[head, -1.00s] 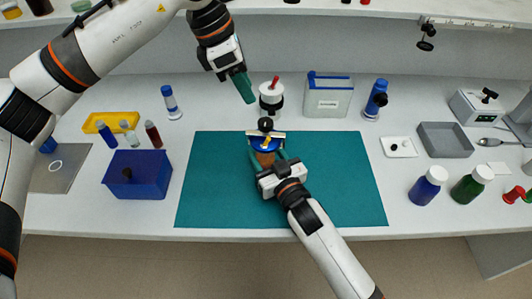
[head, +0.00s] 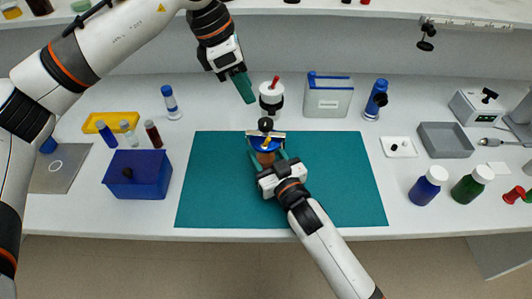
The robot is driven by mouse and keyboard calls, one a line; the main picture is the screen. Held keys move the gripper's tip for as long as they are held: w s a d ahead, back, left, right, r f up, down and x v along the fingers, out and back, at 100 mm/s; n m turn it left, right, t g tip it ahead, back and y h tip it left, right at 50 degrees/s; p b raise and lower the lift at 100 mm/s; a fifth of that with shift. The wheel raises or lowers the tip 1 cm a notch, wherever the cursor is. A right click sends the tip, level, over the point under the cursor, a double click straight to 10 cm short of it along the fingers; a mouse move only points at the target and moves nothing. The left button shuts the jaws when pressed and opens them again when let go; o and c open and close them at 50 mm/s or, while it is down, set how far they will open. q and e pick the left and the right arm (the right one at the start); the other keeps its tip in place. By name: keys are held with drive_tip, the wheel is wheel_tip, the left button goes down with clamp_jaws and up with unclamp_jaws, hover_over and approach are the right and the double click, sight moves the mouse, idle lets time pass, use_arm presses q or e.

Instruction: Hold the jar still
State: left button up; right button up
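The jar (head: 266,158) is orange-brown with a blue lid (head: 258,143) and stands near the back edge of the teal mat (head: 330,190). A pale bar with a black knob (head: 265,124) shows at the top of the lid; I cannot tell whether it rests on it. My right gripper (head: 267,157) reaches in from the front, with its green fingers on both sides of the jar, seemingly against it. The gripper body hides the jar's lower front. My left gripper (head: 243,87) hangs empty behind and left of the jar, its fingers seen edge-on.
A white pot with a red handle (head: 271,97) stands close behind the jar. A blue bin (head: 138,175) and yellow tray (head: 111,124) are at left. A blue-lidded box (head: 328,98) and grey tray (head: 444,140) are behind and right. The mat's right side is clear.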

use_arm(q)
drive_tip(key=shift+o, duration=1.7)
drive_tip(key=shift+d+f, duration=0.15)
drive_tip(key=shift+f, duration=0.05)
drive_tip(key=s+d+f+n+h, duration=0.3)
drive_tip(key=d+n, duration=0.1)
drive_tip(key=m+t+h, duration=0.7)
drive_tip(key=m+t, duration=0.3)
drive_tip(key=m, duration=2.5)
approach(260, 126)
drive_tip(key=x, duration=1.1)
drive_tip(key=shift+w+d+f, duration=0.1)
drive_tip(key=shift+w+d, duration=0.1)
drive_tip(key=shift+w, duration=0.1)
drive_tip(key=shift+c, duration=0.2)
